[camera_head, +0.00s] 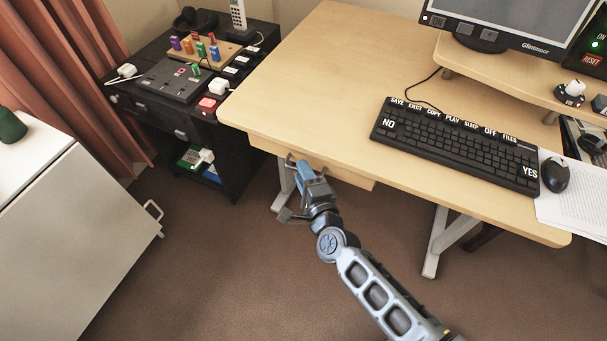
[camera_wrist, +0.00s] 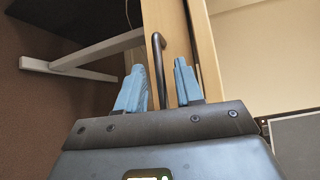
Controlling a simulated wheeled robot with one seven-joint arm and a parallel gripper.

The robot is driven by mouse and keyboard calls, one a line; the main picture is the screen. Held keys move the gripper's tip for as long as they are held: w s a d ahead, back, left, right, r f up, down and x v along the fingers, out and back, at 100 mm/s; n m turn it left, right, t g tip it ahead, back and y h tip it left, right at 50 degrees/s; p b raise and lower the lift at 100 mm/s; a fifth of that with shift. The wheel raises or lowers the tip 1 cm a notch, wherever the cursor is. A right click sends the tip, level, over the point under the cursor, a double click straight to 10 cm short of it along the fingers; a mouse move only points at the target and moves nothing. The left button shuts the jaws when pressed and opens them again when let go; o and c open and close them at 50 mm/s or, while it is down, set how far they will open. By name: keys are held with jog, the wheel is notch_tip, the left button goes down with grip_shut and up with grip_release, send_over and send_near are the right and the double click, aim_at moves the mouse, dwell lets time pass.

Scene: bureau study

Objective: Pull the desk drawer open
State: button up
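The desk drawer (camera_head: 350,177) is a light wood front under the near left edge of the desk (camera_head: 330,80). I cannot tell whether it stands slightly out. Its dark bar handle (camera_wrist: 162,72) shows in the wrist view; in the head view my gripper largely covers it. My gripper (camera_head: 298,165) is at the drawer front. In the wrist view, the blue fingers of my gripper (camera_wrist: 160,72) are apart, one on each side of the handle. A gap shows between the handle and each finger.
A keyboard (camera_head: 455,145), mouse (camera_head: 555,174) and monitor (camera_head: 500,20) are on the desk. A black cabinet (camera_head: 235,150) with gadgets stands left of the desk. A white cabinet (camera_head: 70,230) stands at the lower left. Brown floor (camera_head: 220,270) is clear before the drawer.

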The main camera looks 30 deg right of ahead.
grip_shut()
dwell(0.3)
dwell(0.4)
